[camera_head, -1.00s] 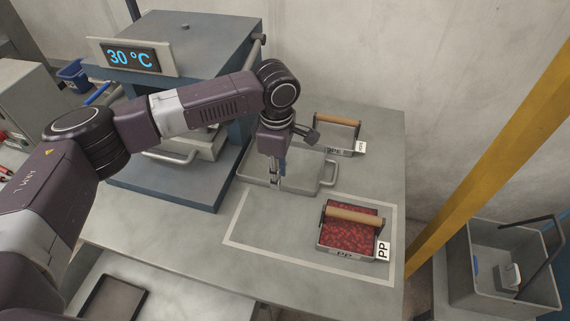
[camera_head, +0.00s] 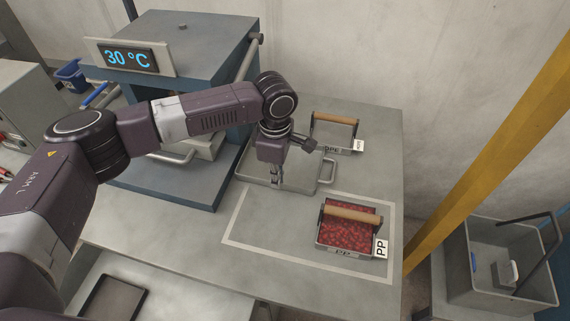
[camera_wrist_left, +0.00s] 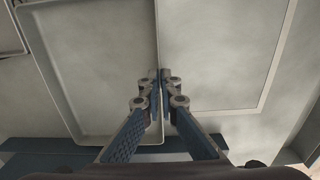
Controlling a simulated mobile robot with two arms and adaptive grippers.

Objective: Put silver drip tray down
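The silver drip tray (camera_head: 250,171) is a shallow grey tray with a loop handle at its right end. It lies flat, apparently on the grey table, behind the pale outlined rectangle (camera_head: 240,241). My left gripper (camera_head: 277,186) points down at the tray's front edge. In the left wrist view, the tray (camera_wrist_left: 95,60) fills the left side, and my left fingertips (camera_wrist_left: 159,75) are close together with the tray's thin wall between them. The gripper looks shut on this wall. My right gripper is in neither view.
A bin of red pellets marked PP (camera_head: 352,250) stands at the right of the rectangle. Another wooden-handled bin (camera_head: 343,150) stands behind the tray. A blue press with a 30 °C display (camera_head: 130,58) is at left. A yellow post (camera_head: 490,150) rises beyond the table's right edge.

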